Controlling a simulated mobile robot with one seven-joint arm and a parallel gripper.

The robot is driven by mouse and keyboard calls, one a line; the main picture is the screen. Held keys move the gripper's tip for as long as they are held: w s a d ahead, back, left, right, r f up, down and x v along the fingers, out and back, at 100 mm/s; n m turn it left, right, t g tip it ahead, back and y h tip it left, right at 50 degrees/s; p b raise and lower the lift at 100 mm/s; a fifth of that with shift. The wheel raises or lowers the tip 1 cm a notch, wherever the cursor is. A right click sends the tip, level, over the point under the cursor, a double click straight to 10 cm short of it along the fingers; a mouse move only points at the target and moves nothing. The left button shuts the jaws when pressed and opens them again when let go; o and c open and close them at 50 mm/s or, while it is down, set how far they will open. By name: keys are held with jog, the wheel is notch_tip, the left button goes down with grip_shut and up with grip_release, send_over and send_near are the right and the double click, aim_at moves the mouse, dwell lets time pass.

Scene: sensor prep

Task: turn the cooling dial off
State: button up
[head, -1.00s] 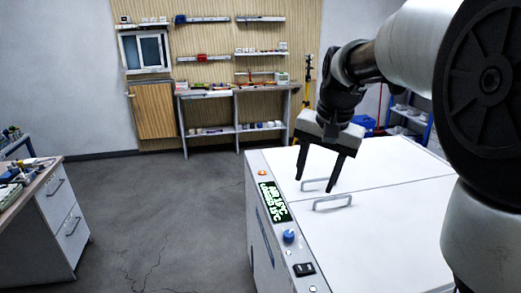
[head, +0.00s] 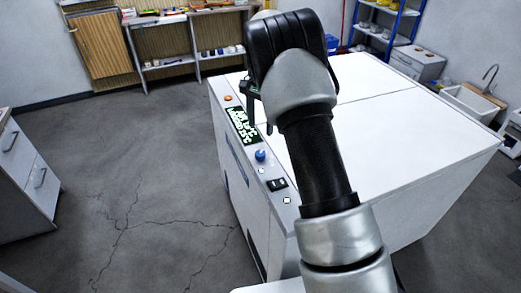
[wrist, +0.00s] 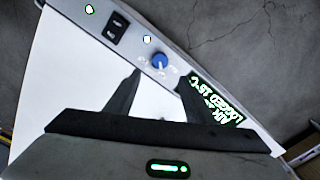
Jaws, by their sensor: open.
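The blue cooling dial (head: 260,155) sits on the sloped control strip along the left edge of the white chest-like unit (head: 400,120). It also shows in the wrist view (wrist: 159,61), with small marks around it. My gripper (wrist: 160,76) is open and empty. In the wrist view its two dark fingers point toward the dial, one on each side of it in the picture, with the dial just past the tips. I see no contact. In the head view my arm hides most of the gripper; only part of a finger shows above the strip near the display.
The strip also carries a lit display (head: 242,125), a black rocker switch (head: 277,184), an orange button (head: 228,98) and a small green-lit square (head: 287,200). A drawer cabinet (head: 25,170) stands at left. The floor between is clear.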

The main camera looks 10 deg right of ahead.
aim_at(261, 153)
notch_tip(261, 153, down, 12)
jog(key=shift+f+p, duration=0.1)
jog(key=shift+p, duration=0.3)
jog(key=c, duration=1.1)
